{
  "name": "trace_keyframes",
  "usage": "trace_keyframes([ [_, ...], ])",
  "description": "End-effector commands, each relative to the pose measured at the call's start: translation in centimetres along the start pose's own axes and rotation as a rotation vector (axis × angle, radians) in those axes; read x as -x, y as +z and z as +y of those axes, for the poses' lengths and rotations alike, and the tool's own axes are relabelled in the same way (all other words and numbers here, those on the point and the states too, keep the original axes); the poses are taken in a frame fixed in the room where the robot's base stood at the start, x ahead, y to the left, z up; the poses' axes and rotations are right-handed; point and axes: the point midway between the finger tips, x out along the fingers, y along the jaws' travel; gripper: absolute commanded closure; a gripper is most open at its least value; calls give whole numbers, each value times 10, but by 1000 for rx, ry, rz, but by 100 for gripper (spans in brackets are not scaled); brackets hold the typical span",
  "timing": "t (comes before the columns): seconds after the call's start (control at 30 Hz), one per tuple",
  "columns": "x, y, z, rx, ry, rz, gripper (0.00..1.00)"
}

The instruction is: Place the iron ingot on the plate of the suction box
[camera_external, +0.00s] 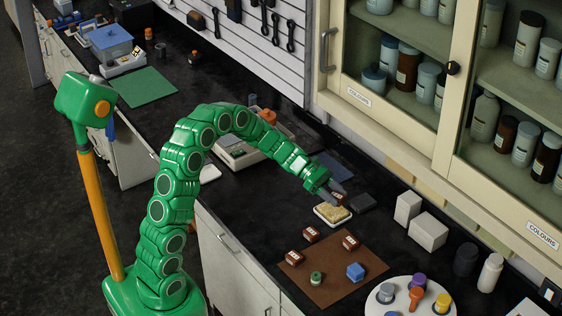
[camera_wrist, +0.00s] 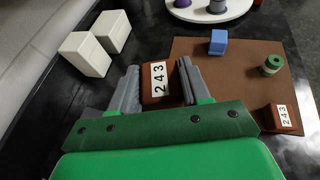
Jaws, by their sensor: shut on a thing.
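My gripper (camera_external: 340,193) is shut on a small red-brown block with a white number label; I take it for the iron ingot. In the external view the gripper is just above or beside a white dish (camera_external: 319,216) with a yellow sponge-like piece. I cannot tell for sure which device is the suction box. A blue-topped box on a white base (camera_external: 124,64) stands at the far left, and a grey-white device (camera_external: 232,155) stands behind my arm.
A brown mat (camera_external: 325,283) holds several similar red-brown blocks (camera_external: 311,234), a blue block (camera_external: 355,271) and a green spool (camera_external: 316,278). White boxes (camera_external: 427,232) and a round white tray (camera_external: 375,305) stand to the right. A green mat (camera_external: 137,88) is bare.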

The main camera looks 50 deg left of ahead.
Motion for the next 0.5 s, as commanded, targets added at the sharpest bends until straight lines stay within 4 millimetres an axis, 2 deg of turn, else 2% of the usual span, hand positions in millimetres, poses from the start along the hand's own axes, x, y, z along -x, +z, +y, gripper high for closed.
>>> trace_keyframes([
  [0.03, 18, -4, 10, 10, 31, -2, 100],
  [0.2, 73, -19, 34, 44, 115, -2, 100],
  [0.5, 174, -48, 64, 108, 267, -2, 100],
])
